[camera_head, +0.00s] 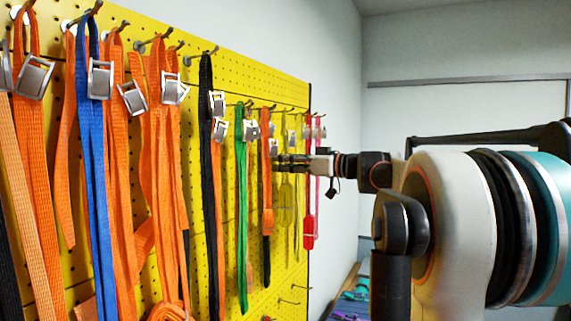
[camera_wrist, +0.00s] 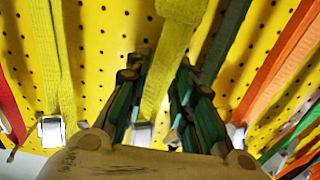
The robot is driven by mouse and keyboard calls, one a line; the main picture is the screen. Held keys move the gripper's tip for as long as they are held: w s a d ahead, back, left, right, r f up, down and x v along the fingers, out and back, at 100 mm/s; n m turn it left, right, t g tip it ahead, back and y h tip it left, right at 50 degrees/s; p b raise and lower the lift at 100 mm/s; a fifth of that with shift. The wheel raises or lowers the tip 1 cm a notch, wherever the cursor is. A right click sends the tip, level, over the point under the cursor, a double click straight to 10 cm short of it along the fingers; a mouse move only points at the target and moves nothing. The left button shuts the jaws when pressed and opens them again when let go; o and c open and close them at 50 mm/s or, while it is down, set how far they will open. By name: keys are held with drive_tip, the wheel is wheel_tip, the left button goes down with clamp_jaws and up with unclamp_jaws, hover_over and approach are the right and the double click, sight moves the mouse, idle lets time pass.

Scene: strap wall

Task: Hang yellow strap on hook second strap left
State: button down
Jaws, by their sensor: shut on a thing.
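A yellow strap (camera_head: 285,203) hangs below my gripper (camera_head: 281,162) at the far part of the pegboard, in front of the yellow board. In the wrist view, the yellow strap (camera_wrist: 176,42) runs between the fingers of my gripper (camera_wrist: 158,78), which is shut on it. A silver buckle (camera_wrist: 142,133) shows between the fingers, near the palm. A second yellow strap (camera_wrist: 50,65) with its own buckle hangs to the left in the wrist view. Metal hooks (camera_head: 202,54) line the board; the strap's upper end and any hook there are hard to make out.
An orange strap (camera_head: 266,190) hangs left of my gripper, with a green strap (camera_head: 242,200) and a black strap (camera_head: 207,130) farther left. A red strap (camera_head: 309,205) hangs on the right. Several orange straps and a blue strap (camera_head: 92,150) crowd the near board.

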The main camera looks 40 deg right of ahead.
idle(0.3)
drive_tip(key=c, duration=1.3)
unclamp_jaws()
